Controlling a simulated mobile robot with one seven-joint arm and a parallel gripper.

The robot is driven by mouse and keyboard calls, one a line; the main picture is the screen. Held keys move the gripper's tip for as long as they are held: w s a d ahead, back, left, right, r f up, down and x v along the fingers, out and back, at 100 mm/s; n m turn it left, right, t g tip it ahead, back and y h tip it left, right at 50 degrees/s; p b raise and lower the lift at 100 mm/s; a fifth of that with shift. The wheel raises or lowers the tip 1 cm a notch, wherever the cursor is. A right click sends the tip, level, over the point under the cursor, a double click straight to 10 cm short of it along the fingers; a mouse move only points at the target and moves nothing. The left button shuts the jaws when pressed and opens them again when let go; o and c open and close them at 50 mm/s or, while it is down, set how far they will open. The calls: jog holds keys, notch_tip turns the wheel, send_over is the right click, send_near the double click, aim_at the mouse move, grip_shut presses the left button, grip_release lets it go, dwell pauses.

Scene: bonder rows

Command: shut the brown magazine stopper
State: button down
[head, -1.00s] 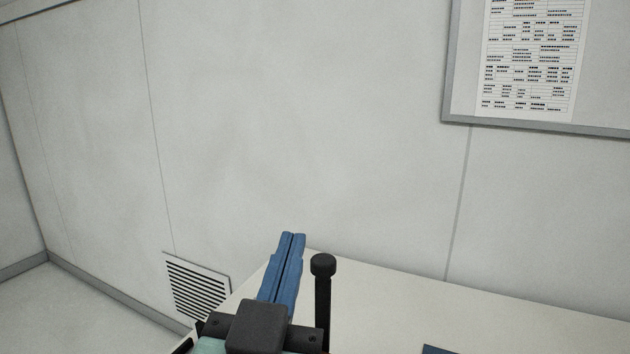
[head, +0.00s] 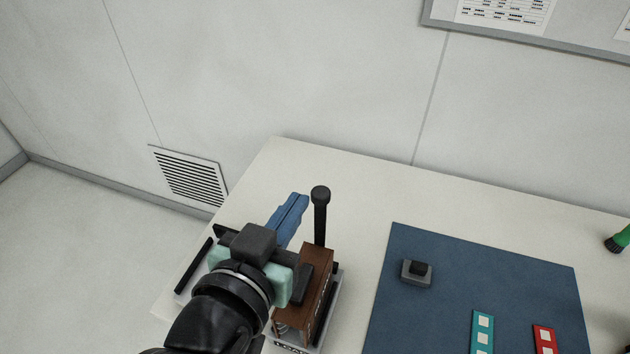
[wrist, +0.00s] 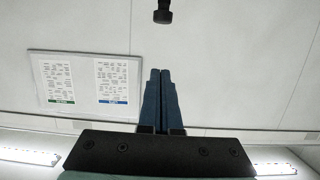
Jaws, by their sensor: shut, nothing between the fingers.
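The brown magazine (head: 317,270) stands on a light base at the left end of the table, partly hidden behind my arm. A black upright post with a round knob (head: 320,194), which looks like its stopper, rises at its far side. The knob also shows at the top of the wrist view (wrist: 162,15). My gripper (head: 298,200) has blue fingers pressed together with nothing between them. In the head view the fingertips are just left of the knob. A gap shows between them, though depth is hard to judge. The wrist view shows the shut fingers (wrist: 160,75) below the knob.
A blue mat (head: 480,268) lies to the right with a small grey block (head: 416,272), a teal strip (head: 482,331) and a red strip (head: 545,340). A green object (head: 619,238) is at the right edge. The tabletop behind the magazine is clear up to the wall.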

jog(key=p+x, duration=0.3)
jog(key=x, duration=0.5)
send_over(320, 218)
jog(key=s, duration=0.2)
jog(key=f, duration=0.4)
jog(key=shift+a, duration=0.4)
notch_tip(320, 218, down, 8)
jog(key=b, duration=0.8)
jog(key=shift+f, duration=0.2)
jog(key=shift+r, duration=0.1)
